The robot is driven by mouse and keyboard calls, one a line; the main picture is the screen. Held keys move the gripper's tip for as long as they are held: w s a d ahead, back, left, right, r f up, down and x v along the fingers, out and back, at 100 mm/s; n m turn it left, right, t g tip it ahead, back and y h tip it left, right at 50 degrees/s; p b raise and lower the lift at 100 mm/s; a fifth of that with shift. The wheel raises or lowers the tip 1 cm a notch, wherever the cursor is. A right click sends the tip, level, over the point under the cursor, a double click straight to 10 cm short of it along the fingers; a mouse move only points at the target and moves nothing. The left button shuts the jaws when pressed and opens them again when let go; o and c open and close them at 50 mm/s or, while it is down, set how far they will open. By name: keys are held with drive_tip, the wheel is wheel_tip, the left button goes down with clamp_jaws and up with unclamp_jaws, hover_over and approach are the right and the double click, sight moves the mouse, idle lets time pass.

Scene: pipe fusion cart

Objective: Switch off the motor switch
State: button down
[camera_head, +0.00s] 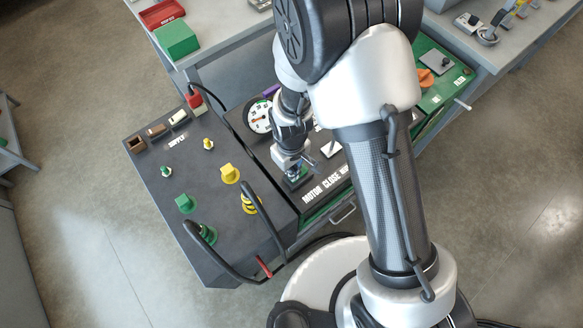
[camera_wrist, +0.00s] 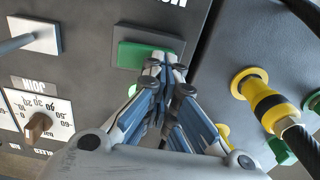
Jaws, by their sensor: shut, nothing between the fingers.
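The motor switch shows in the wrist view as a green rocker (camera_wrist: 130,55) on a dark plate, with part of a white label (camera_wrist: 172,3) above it. In the head view it is a small green patch (camera_head: 296,180) left of the MOTOR label (camera_head: 315,194), mostly covered by my gripper. My gripper (camera_wrist: 163,62) is shut and empty, its fingertips over the right part of the green rocker. I cannot tell whether they touch it. My gripper also shows in the head view (camera_head: 297,171), pointing down at the panel.
A grey switch (camera_wrist: 34,36) and a dial (camera_wrist: 38,118) lie left in the wrist view. A yellow cable connector (camera_wrist: 265,100) is at right. In the head view, black cables (camera_head: 240,277) loop over the cart's left panel (camera_head: 150,180), which carries green and yellow sockets.

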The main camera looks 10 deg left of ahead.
drive_tip(key=shift+w+d+r, duration=0.3)
drive_tip(key=shift+w+d, duration=0.15)
drive_tip(key=shift+w, duration=0.15)
idle(0.3)
drive_tip(key=shift+r+p, duration=0.3)
drive_tip(key=shift+p, duration=0.15)
wheel_tip(320, 180, up, 13)
drive_tip(key=s+a+p, duration=0.1)
drive_tip(key=s+p, duration=0.1)
drive_tip(key=p, duration=0.2)
drive_tip(key=shift+a+p, duration=0.35)
drive_tip(key=shift+p, duration=0.05)
drive_tip(key=shift+r, duration=0.1)
